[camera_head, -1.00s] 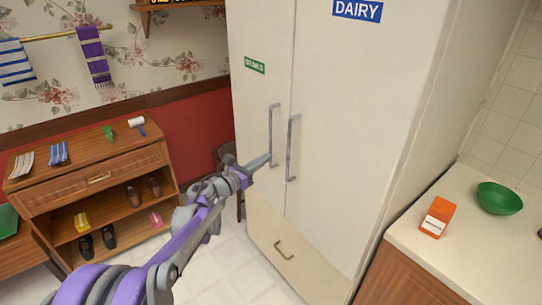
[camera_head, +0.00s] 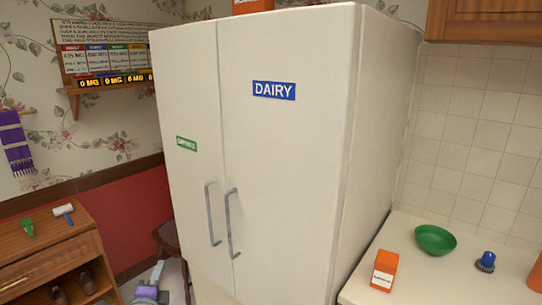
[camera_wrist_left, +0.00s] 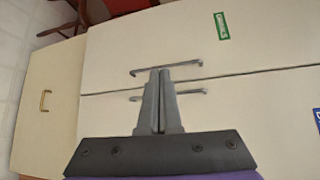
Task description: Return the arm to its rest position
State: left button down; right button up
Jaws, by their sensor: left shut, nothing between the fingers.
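My left gripper (camera_head: 157,270) shows at the bottom left of the head view, low and to the left of the fridge doors. In the left wrist view its two grey fingers (camera_wrist_left: 159,74) are together with nothing between them. They overlap the two door handles in that picture; I cannot tell the gap from this view. In the head view the gripper is apart from the handles. My right gripper is in neither view.
The white fridge (camera_head: 290,160) is closed, with a left handle (camera_head: 212,213) and a right handle (camera_head: 231,224). A chair (camera_head: 170,240) stands left of it. A wooden cabinet (camera_head: 50,255) is further left. The counter (camera_head: 430,275) at right holds a green bowl (camera_head: 435,240) and an orange carton (camera_head: 384,270).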

pick_arm(q)
jog(key=s+d+f+n+g+h, duration=0.1)
jog(key=s+d+f+n+g, duration=0.2)
jog(key=s+f+n, duration=0.3)
jog(key=s+d+f+n+g+h, duration=0.1)
jog(key=s+d+f+n+g, duration=0.2)
jog(key=s, duration=0.8)
jog(key=s+d+f+n+g, duration=0.3)
jog(key=s+f+n+g, duration=0.1)
jog(key=s+f+n, duration=0.4)
jog(key=shift+s+d+f+n+g+h+p, duration=0.2)
jog(key=shift+d+f+n+g+h+p, duration=0.1)
jog(key=shift+d+f+g+h+p, duration=0.1)
jog(key=shift+a, duration=0.1)
